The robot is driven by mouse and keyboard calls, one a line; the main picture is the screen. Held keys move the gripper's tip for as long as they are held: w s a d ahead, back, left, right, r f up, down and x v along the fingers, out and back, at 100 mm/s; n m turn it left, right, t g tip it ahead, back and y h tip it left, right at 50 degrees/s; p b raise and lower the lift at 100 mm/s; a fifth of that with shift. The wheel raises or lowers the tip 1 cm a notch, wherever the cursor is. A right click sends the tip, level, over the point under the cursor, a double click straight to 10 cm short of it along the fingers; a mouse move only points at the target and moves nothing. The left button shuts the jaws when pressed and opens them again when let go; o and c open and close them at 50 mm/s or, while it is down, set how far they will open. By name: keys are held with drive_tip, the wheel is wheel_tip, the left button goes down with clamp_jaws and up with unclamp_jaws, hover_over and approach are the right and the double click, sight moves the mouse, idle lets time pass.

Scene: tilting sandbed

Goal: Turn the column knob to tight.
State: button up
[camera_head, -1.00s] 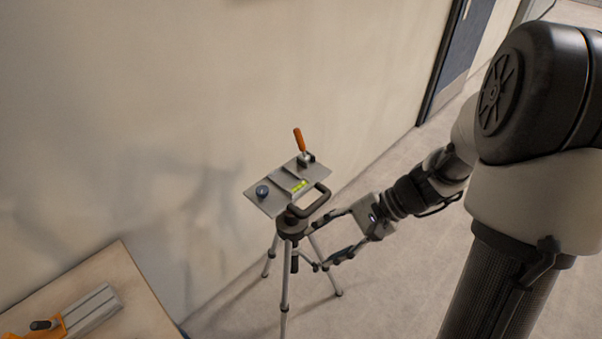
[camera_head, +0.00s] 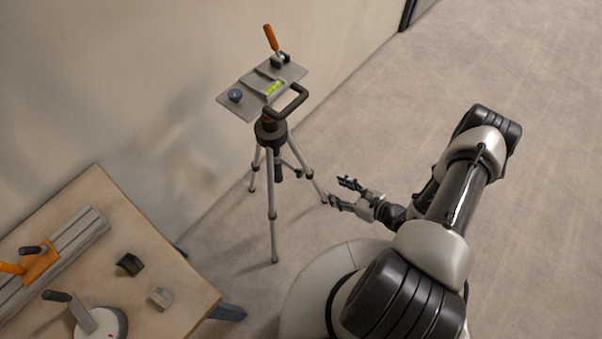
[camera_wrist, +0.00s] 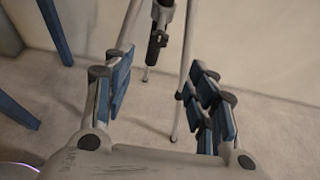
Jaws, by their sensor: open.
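The tripod (camera_head: 271,185) stands upright near the wall. I cannot clearly pick out the column knob. The lower column with a dark fitting (camera_wrist: 157,42) shows in the wrist view, ahead and between my fingers. My gripper (camera_head: 338,191) is open and empty, low to the right of the tripod, near its right leg in the picture. Its blue-padded fingers also show in the wrist view (camera_wrist: 158,85).
A wooden table (camera_head: 185,290) at lower left bears a grey rail (camera_head: 75,245) with an orange clamp, a round white device (camera_head: 100,322) and two small blocks. Blue table legs (camera_wrist: 55,32) show in the wrist view. The floor (camera_head: 450,90) at right is clear.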

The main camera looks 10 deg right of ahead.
sight(302, 173)
drive_tip(key=b+x, duration=0.4)
drive_tip(key=x, duration=1.3)
drive_tip(key=shift+b, duration=0.35)
drive_tip(key=shift+c, duration=0.4)
drive_tip(key=c, duration=1)
